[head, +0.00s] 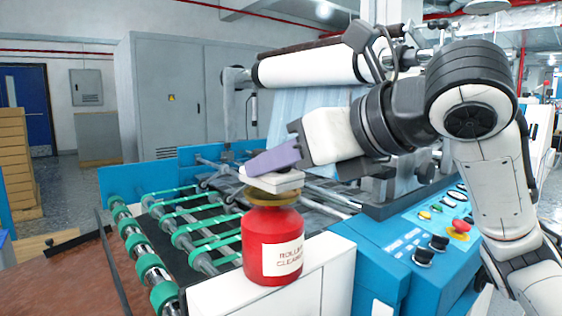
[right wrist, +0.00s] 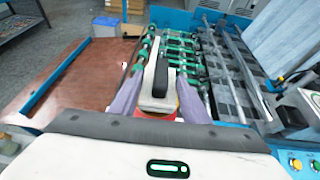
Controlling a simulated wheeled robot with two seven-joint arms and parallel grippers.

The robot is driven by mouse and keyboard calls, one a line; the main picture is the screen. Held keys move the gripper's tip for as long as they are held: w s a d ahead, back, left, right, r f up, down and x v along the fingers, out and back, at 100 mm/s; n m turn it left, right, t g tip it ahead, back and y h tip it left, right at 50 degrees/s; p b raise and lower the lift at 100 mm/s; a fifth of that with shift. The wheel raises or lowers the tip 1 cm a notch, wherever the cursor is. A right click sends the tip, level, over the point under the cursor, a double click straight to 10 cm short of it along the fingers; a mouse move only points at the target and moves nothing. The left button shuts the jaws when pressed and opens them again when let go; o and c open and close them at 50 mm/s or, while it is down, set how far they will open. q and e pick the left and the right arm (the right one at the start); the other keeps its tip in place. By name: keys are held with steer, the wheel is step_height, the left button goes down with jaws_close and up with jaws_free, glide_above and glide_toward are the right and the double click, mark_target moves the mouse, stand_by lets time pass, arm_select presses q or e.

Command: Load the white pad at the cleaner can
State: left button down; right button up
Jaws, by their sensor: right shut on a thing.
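A red cleaner can (head: 273,245) with a label and a brassy dished top stands upright on the white ledge of the machine. The white pad (head: 271,183) is right at the can's top; whether it presses on the dish or hovers just over it is hard to tell. My right gripper (head: 272,160), with purple fingers, is shut on the pad from above. In the right wrist view the pad (right wrist: 158,103) with a dark strip sits between the two fingers, and the can is mostly hidden below it. My left gripper is not in view.
The machine's green-ringed rollers (head: 150,262) lie left of the can. A blue control panel (head: 435,225) with buttons and a red knob is at the right. A large white roll (head: 310,66) hangs behind. A brown table (head: 65,277) is at the lower left.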

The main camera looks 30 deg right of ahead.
mark_target(259, 149)
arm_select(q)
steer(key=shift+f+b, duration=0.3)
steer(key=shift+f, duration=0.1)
arm_select(e)
steer(key=shift+f, duration=0.55)
stand_by(0.7)
